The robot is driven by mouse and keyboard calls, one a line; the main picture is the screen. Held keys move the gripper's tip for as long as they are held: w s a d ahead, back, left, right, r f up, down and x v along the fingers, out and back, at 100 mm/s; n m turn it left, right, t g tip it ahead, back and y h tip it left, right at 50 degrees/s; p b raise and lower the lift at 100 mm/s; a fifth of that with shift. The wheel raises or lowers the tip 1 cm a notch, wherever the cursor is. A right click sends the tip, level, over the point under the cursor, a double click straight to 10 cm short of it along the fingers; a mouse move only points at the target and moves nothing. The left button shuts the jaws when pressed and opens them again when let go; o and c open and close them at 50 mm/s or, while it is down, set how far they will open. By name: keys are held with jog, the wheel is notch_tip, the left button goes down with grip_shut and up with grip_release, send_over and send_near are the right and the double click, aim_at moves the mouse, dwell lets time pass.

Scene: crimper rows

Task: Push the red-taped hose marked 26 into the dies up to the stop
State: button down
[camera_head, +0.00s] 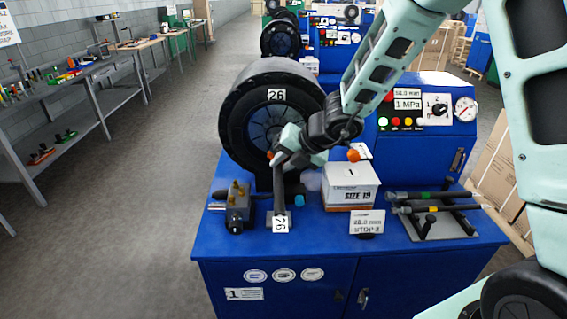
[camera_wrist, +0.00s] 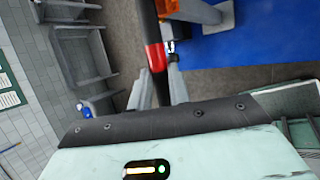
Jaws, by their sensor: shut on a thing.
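The crimper's large black ring (camera_head: 238,140), marked 26, faces me with blue dies (camera_head: 262,128) around its opening. My gripper (camera_head: 280,160) is in front of the lower part of the opening. It is shut on the dark hose (camera_head: 279,192), which shows below the fingers with a white 26 tag (camera_head: 281,223) at its lower end. In the wrist view, the black hose with a red tape band (camera_wrist: 156,57) runs between the two fingers (camera_wrist: 160,90). The hose's other end is hidden in the head view, so I cannot tell whether it is inside the dies.
On the blue bench (camera_head: 320,235) stand a brass-and-black block (camera_head: 237,207), a white SIZE 19 box (camera_head: 350,187), a size sign (camera_head: 367,222) and a rack with hoses (camera_head: 440,215). The control panel (camera_head: 425,112) is at right. Shelves (camera_head: 75,90) line the left wall.

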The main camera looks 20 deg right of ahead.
jog(key=w+p, duration=0.1)
jog(key=w+d+f+p, duration=0.1)
jog(key=w, duration=0.3)
jog(key=shift+d+f+p, duration=0.15)
jog(key=shift+d+p, duration=0.15)
jog(key=shift+p, duration=0.1)
jog(key=shift+f+b, duration=0.4)
jog(key=shift+b, duration=0.05)
dwell(0.4)
grip_release()
dwell(0.5)
dwell(0.4)
